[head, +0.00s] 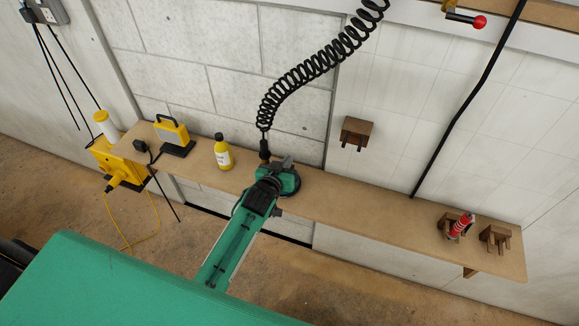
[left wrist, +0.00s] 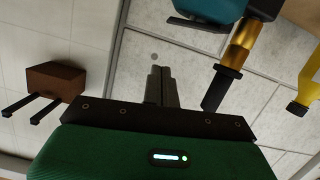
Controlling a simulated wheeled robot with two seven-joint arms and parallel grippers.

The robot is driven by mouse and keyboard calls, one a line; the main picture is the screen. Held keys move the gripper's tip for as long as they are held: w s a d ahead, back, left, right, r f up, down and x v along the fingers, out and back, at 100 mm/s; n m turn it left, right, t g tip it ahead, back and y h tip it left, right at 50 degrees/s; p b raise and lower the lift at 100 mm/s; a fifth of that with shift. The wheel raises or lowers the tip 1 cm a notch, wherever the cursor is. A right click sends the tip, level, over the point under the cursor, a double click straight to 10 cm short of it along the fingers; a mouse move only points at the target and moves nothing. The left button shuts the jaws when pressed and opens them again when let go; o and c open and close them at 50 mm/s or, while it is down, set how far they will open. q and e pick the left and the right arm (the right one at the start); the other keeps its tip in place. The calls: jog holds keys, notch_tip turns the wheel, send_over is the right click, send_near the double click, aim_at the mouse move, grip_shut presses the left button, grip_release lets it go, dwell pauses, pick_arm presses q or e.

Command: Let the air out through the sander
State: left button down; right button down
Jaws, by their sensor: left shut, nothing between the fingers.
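The teal sander (head: 290,184) sits on the wooden shelf, partly hidden behind my left gripper. In the left wrist view its teal body (left wrist: 205,10) shows at the top, with a brass fitting (left wrist: 243,45) and a black sleeve beside it. The black coiled air hose (head: 318,68) hangs from above, its end (head: 264,152) coming down beside the sander; the join is hidden in the head view. My left gripper (head: 286,162) is shut and empty at the sander; its fingers (left wrist: 160,85) are together beside the fitting, apart from it in the picture. My right gripper is not in view.
A red-knobbed valve lever (head: 478,21) is at top right. A yellow bottle (head: 222,153) and yellow lamp (head: 171,132) stand left on the shelf (head: 350,208). A pegged wooden block (head: 356,132) is on the wall. A red tool (head: 461,226) rests in a right-hand holder.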

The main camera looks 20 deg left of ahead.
pick_arm(q)
jog(key=f, duration=0.2)
jog(key=w+f, duration=0.1)
jog(key=shift+d+p, duration=0.25)
jog(key=shift+p, duration=0.1)
jog(key=shift+d+f, duration=0.1)
jog(key=shift+f, duration=0.55)
